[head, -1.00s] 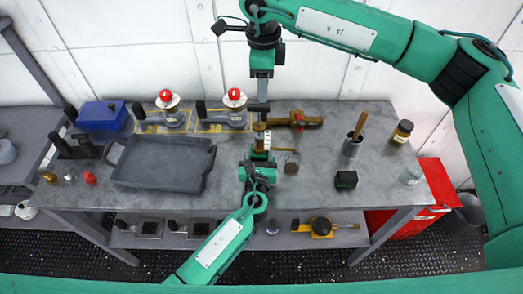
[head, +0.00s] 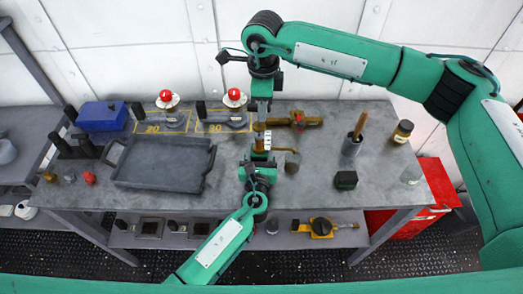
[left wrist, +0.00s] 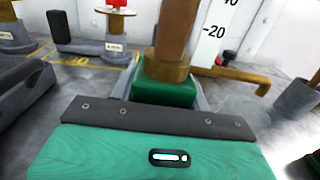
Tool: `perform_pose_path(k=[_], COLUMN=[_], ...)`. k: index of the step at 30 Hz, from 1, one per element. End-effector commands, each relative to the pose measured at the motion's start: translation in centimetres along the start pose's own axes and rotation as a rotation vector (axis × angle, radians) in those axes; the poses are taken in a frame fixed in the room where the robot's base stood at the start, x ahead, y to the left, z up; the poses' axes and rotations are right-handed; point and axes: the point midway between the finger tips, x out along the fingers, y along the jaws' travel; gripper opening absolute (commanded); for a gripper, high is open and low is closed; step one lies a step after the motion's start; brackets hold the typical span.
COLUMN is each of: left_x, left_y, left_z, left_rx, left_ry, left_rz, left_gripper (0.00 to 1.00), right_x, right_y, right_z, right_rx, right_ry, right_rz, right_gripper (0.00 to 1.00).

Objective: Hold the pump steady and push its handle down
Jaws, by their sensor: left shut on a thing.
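The pump (head: 262,142) stands near the middle of the bench, a brass-brown column with a white marked scale beside it. In the left wrist view its brown barrel and brass collar (left wrist: 168,68) rise upright beyond my gripper, with a green block below. My left gripper (head: 259,167) reaches in from the front and is shut on the pump low down; its fingertips are partly hidden. My right gripper (head: 262,112) points straight down over the top of the pump, its fingers appearing together as one narrow block. The handle is hidden behind it; whether they touch is unclear.
A grey tray (head: 118,176) lies to the left. Two red-topped fixtures (head: 236,98) stand on yellow-marked squares behind. A brass valve piece (head: 298,119), a cup with a wooden handle (head: 351,146) and a dark block (head: 346,179) are to the right.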

Motion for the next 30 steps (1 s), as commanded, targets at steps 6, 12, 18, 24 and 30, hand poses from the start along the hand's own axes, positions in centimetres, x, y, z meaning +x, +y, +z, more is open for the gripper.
perform_pose_path(k=[6, 12, 18, 24, 30], left_x=[0.0, 0.0, 0.0, 0.0, 0.0], left_y=[0.0, 0.0, 0.0, -0.1, -0.1], left_z=[0.0, 0.0, 0.0, 0.0, 0.0], left_rx=[-0.001, -0.001, -0.001, 0.000, 0.000], left_ry=[0.001, 0.001, 0.000, 0.000, 0.000], left_rz=[-0.001, -0.001, -0.001, -0.001, -0.001], left_gripper=[0.04, 0.04, 0.04, 0.04, 0.04], right_x=[0.0, 0.0, 0.3, 0.8, 1.3], right_y=[0.0, 0.0, 0.0, 0.0, 0.0], right_z=[0.0, 0.0, 0.0, 0.0, 0.0], right_rx=[0.000, 0.000, 0.000, 0.001, 0.001], right_ry=[0.000, 0.000, 0.000, -0.001, 0.000], right_rz=[0.000, 0.000, 0.000, 0.001, 0.001], right_gripper=[0.14, 0.00, 0.00, 0.00, 0.00])
